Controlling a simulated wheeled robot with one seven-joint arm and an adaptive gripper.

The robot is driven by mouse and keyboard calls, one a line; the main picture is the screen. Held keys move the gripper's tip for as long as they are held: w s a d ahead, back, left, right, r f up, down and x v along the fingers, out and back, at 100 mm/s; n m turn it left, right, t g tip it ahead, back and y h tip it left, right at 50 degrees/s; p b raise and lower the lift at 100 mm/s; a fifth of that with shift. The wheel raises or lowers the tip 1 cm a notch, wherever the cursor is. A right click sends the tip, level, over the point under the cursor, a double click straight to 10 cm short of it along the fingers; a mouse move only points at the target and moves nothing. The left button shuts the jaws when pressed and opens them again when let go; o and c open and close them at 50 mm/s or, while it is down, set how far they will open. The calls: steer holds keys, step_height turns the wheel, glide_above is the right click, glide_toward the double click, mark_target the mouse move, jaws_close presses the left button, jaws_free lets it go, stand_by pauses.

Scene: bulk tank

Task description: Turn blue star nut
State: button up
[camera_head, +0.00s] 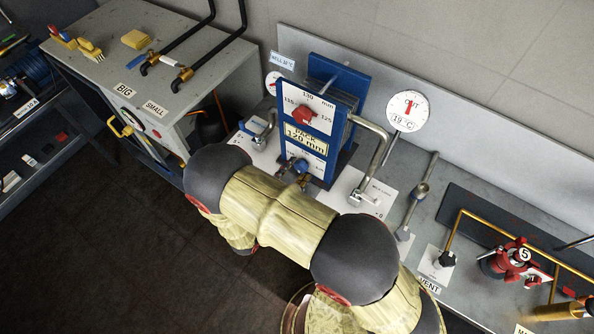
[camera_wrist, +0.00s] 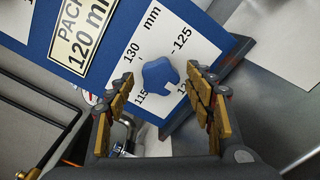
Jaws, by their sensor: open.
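The blue star nut (camera_wrist: 160,76) sits on the white scale plate of the blue plate pack, among the marks 115, 125 and 130 mm. In the head view the blue nut (camera_head: 300,165) shows low on the pack's front, partly hidden. In the wrist view my gripper (camera_wrist: 158,92) is open, with one brown-padded finger on each side of the nut. The nut shows between the fingertips; I cannot tell whether they touch it. In the head view my arm hides most of the gripper.
A red star nut (camera_head: 304,115) sits higher on the same blue frame. Steel pipes (camera_head: 376,150) flank the pack, with a gauge (camera_head: 408,110) to the right. A grey bench (camera_head: 180,45) stands left, and a red valve (camera_head: 512,258) lies right.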

steer(key=shift+w+d, duration=0.15)
steer(key=shift+c, duration=0.5)
steer(key=c, duration=1)
